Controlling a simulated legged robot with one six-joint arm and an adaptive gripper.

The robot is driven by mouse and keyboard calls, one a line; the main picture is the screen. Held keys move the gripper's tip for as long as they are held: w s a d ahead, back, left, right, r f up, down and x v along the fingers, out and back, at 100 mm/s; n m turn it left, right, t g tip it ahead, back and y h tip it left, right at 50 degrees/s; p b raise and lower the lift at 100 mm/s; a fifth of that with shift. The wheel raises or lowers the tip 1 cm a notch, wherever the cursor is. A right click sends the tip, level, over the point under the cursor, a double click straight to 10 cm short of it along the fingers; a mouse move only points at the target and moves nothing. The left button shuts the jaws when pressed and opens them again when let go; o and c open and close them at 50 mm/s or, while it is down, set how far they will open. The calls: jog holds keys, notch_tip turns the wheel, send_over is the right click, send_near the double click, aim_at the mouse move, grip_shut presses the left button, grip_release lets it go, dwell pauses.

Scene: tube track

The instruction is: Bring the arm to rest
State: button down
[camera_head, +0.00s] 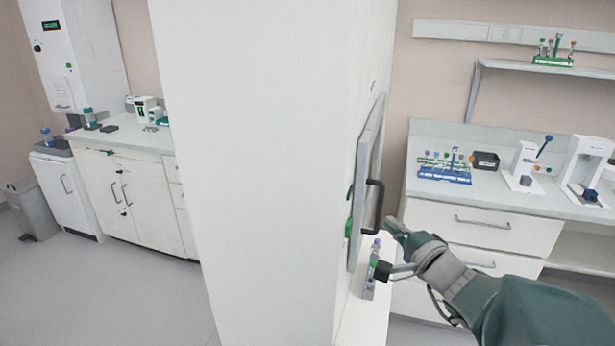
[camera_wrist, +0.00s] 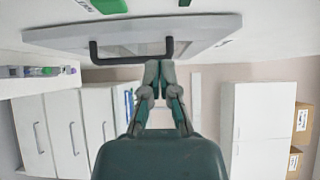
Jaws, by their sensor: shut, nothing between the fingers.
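My gripper (camera_head: 390,226) is shut and empty at the end of my outstretched arm. Its fingertips are close to the black handle (camera_head: 379,208) of a grey-framed door (camera_head: 364,180) on the tall white cabinet's right side. In the wrist view, my gripper's fingertips (camera_wrist: 160,68) are together, just beside one end of the handle (camera_wrist: 130,58). Whether they touch it, I cannot tell. The handle is not between the fingers.
A small tube rack (camera_head: 369,288) stands on a white ledge (camera_head: 362,322) below the door. A tall white cabinet (camera_head: 255,160) fills the middle. On the right, a bench (camera_head: 515,202) holds a blue tube rack (camera_head: 443,175) and white devices. Open floor (camera_head: 110,295) lies at left.

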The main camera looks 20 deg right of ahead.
jog(key=s+a+f+n+g+y, duration=0.25)
jog(key=a+n+g, duration=0.2)
jog(key=a, duration=0.45)
jog(key=s+a+f+n+g+y, duration=0.15)
jog(key=a+n+g+y, duration=0.3)
jog(key=a, duration=0.55)
jog(key=s+f+n+g+h, duration=0.2)
jog(key=s+n+g+h, duration=0.1)
jog(key=s+n+h, duration=0.5)
jog(key=shift+s+d, duration=0.4)
jog(key=shift+s, duration=1.1)
